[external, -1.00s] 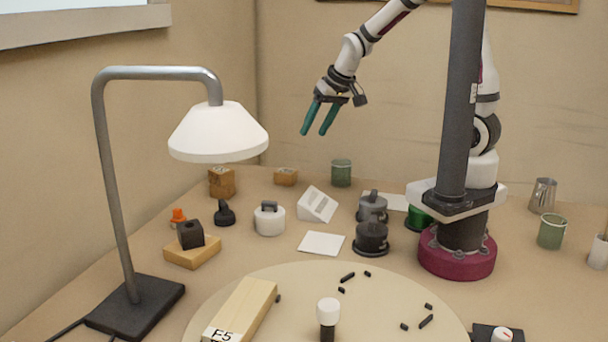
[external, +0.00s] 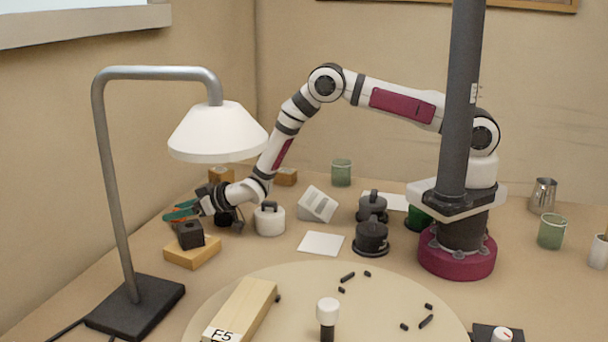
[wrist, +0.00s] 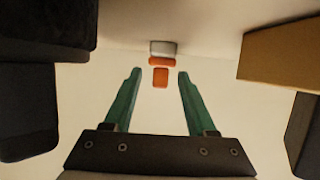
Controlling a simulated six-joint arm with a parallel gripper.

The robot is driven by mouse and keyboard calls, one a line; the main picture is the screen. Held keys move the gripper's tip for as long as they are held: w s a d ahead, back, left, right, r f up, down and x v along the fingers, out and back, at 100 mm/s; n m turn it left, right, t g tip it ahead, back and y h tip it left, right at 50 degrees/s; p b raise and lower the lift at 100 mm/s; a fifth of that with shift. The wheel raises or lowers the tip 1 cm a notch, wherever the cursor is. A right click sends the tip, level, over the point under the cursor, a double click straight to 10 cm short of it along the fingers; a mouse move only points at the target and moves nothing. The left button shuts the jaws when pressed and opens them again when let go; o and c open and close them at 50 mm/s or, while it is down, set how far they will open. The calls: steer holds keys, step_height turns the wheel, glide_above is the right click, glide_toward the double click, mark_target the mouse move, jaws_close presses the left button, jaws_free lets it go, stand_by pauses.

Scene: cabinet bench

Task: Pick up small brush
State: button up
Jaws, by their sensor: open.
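The small brush (wrist: 161,77) is orange with a pale grey end. In the wrist view it lies straight ahead, in line with the gap between my fingertips. My gripper (wrist: 158,73) is open, its two teal fingers on either side of that line, and holds nothing. In the external view my gripper (external: 176,211) is low at the left of the bench, reaching left, and largely covers the brush. I cannot tell whether the fingertips are level with the brush or short of it.
A wooden block with a dark cube (external: 191,253) stands just in front of my gripper. A black knobbed object is partly hidden behind my wrist. A white lidded pot (external: 270,221) is to the right. The lamp (external: 118,210) stands at front left.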

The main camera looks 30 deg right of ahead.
jaws_close()
stand_by(0.5)
